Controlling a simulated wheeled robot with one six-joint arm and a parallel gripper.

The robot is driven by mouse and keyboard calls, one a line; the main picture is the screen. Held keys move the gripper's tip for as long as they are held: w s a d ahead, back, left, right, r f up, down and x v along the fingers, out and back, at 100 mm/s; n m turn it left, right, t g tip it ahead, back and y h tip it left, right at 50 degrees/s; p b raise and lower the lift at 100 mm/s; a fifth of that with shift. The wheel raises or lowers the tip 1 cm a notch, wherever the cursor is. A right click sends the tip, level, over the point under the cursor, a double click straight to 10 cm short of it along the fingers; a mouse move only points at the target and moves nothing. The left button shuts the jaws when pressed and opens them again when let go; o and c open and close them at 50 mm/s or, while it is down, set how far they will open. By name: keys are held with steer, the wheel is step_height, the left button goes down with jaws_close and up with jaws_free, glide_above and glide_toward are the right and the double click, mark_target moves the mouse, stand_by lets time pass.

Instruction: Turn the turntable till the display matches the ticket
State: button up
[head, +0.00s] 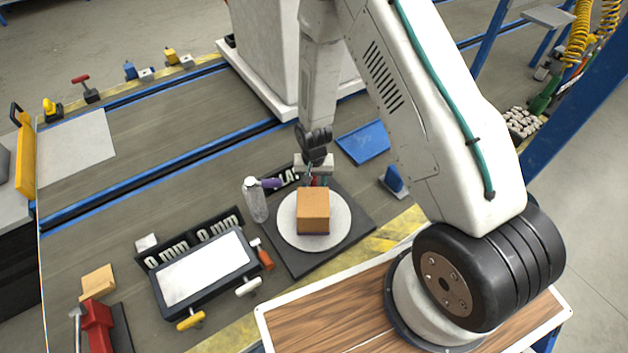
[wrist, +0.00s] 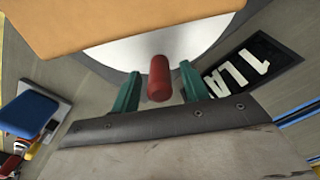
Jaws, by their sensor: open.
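The turntable is a pale round disc (head: 288,232) on a dark square base, with a brown box (head: 313,210) on it. The disc (wrist: 110,53) and the box (wrist: 130,18) fill the top of the wrist view. My gripper (head: 317,178) is at the disc's far edge. In the wrist view its green fingers (wrist: 159,80) stand open on either side of a red peg (wrist: 158,70) at the disc's rim, with gaps showing. A black display (wrist: 252,65) with white characters, "1 LA" in part, lies beside the turntable. It is partly hidden in the head view (head: 285,178). I cannot make out a ticket.
A grey bottle (head: 256,200) stands close left of the turntable. A white-topped panel (head: 205,268) with "0 mm" readouts (head: 190,238) lies further left. A blue tray (head: 364,143) and a blue block (head: 394,180) are to the right. A white column (head: 262,60) stands behind.

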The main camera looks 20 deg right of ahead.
jaws_close()
steer(key=a+n, duration=0.2)
steer(key=n, duration=0.1)
steer(key=a+n, duration=0.1)
steer(key=shift+w+a+n, duration=0.3)
steer(key=shift+w+a, duration=0.05)
steer(key=shift+a, duration=0.05)
jaws_free()
step_height(320, 180, up, 8)
